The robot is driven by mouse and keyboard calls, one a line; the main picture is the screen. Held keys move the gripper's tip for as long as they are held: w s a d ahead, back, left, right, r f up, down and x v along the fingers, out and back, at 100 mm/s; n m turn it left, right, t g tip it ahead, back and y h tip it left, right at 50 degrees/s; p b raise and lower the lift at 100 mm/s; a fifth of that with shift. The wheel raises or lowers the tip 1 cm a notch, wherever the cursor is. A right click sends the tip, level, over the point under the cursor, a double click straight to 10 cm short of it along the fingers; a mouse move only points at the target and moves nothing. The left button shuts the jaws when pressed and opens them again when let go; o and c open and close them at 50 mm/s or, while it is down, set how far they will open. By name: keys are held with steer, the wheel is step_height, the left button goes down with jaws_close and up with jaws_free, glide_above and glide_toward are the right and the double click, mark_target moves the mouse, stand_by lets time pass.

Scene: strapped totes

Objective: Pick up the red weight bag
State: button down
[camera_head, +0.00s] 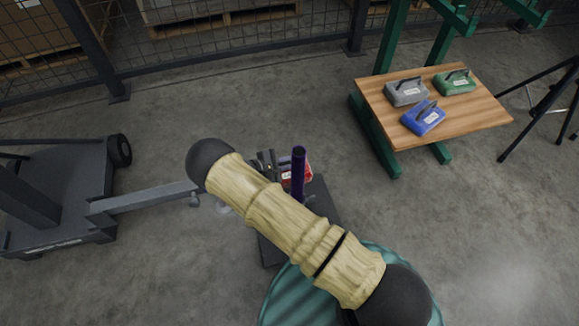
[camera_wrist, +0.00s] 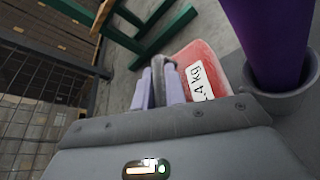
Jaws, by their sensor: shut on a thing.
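The red weight bag (camera_head: 304,171) shows in the head view behind a purple post, mostly hidden by the post and my arm. In the wrist view the red bag (camera_wrist: 207,58) is close, with a white label whose print ends in "4 kg". My gripper (camera_wrist: 165,82) has its two pale lilac fingers on either side of the bag's dark strap handle (camera_wrist: 161,66), shut on it. In the head view my gripper (camera_head: 267,162) is small and partly hidden beside my arm. I cannot tell whether the bag touches anything underneath.
The purple post (camera_head: 298,176) stands right by the bag; in the wrist view its foot sits in a grey cup (camera_wrist: 288,98). A wooden-topped table (camera_head: 462,124) at right holds a grey bag (camera_head: 406,94), a green bag (camera_head: 455,84) and a blue bag (camera_head: 424,120). A cart (camera_head: 55,185) stands left.

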steer(key=shift+w+r+p, duration=0.1)
steer(key=shift+r+p, duration=0.5)
steer(key=shift+r, duration=1.5)
